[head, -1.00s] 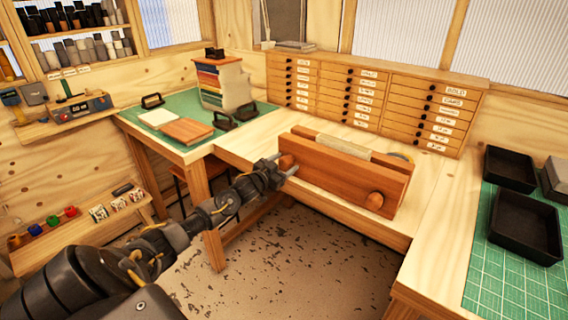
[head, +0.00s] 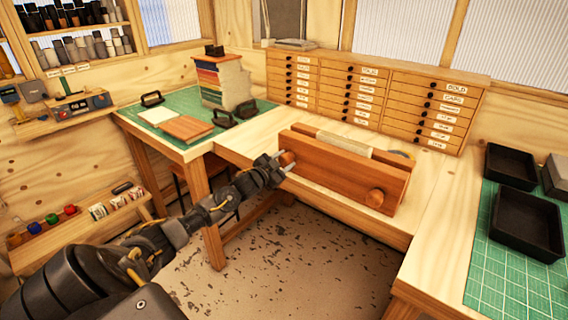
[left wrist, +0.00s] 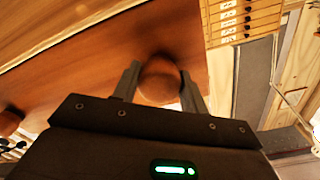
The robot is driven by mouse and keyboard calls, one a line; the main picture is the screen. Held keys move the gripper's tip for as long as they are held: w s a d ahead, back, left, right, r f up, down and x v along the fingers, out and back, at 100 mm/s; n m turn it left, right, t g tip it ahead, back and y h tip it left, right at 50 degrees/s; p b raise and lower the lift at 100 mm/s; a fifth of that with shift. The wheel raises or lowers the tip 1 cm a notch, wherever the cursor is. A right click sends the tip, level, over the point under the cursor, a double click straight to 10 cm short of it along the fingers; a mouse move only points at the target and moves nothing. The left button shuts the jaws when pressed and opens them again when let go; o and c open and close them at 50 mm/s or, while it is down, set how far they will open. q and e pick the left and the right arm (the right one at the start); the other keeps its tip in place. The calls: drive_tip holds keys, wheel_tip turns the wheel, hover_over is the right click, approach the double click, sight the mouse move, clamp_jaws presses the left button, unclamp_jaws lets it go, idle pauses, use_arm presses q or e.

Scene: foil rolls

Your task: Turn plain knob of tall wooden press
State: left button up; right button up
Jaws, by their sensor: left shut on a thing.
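The wooden press (head: 335,170) stands on the middle bench, with a pale block clamped between its reddish-brown boards. It has two round wooden knobs on its front board. My left gripper (head: 284,163) is shut on the left knob (head: 287,158), with a finger on either side of it. In the left wrist view the gripped knob (left wrist: 159,80) sits between the two fingers, close to the board. The right knob (head: 375,197) is free, and part of it shows at the left edge of the wrist view (left wrist: 9,122). My right gripper is not in view.
Labelled drawers (head: 375,97) stand behind the press. A green-topped table (head: 185,108) at left holds books, boards and black-handled tools. Black trays (head: 527,225) lie on a green cutting mat (head: 490,270) at right. Bare bench surface lies right of the press.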

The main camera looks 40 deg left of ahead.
use_arm(q)
drive_tip(key=shift+m, duration=0.3)
drive_tip(key=o, duration=1)
drive_tip(key=s+b, duration=0.2)
drive_tip(key=s, duration=0.9)
drive_tip(key=shift+w, duration=0.1)
